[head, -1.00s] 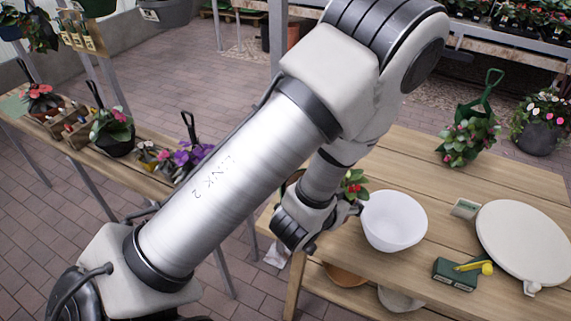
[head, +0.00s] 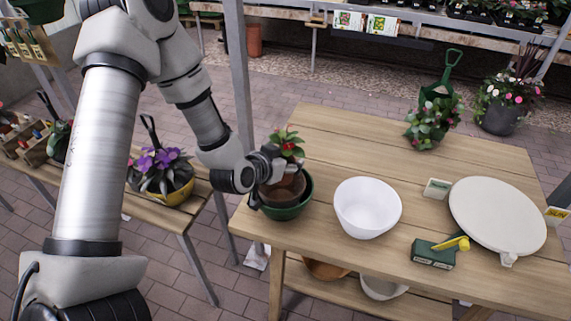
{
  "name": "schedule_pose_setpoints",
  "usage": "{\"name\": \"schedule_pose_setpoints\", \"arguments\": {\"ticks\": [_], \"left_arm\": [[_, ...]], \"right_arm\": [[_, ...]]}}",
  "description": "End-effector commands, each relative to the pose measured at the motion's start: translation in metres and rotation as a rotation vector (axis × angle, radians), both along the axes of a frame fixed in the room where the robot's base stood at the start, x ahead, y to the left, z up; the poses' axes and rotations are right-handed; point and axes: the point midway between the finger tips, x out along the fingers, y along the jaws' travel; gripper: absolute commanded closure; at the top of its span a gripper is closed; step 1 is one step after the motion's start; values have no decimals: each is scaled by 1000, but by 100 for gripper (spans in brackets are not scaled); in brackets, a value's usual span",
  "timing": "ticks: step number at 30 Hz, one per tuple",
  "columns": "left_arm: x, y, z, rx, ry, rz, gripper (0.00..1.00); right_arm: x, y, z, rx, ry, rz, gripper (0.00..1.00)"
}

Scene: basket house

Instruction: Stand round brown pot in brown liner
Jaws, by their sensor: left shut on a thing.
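The round brown pot (head: 286,189) holds a plant with red flowers and green leaves. It is at the left end of the wooden table, within the outline of a dark green bowl (head: 303,203). I cannot tell whether it touches the bowl's bottom. My left gripper (head: 271,167) is shut on the pot at its upper left side and hides part of it. A brown bowl (head: 325,270) is partly visible on the shelf under the table; I cannot tell whether it is the brown liner. My right gripper is not in view.
A white bowl (head: 367,207) stands right of the pot on the wooden table (head: 345,135). A side bench with purple flowers (head: 160,165) is at left.

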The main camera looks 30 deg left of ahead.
Motion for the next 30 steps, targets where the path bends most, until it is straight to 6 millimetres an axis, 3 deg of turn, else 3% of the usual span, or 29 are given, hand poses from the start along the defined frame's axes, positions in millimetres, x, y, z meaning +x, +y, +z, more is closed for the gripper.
{"name": "schedule_pose_setpoints", "arguments": {"ticks": [4,6,10,30], "left_arm": [[9,18,0,0,0,4,83],[7,15,-19,4,8,-3,83],[8,15,-37,2,4,-1,83],[8,15,-50,1,1,0,83]], "right_arm": [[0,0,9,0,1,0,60],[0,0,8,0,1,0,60],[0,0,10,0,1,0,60],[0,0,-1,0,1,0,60]]}}
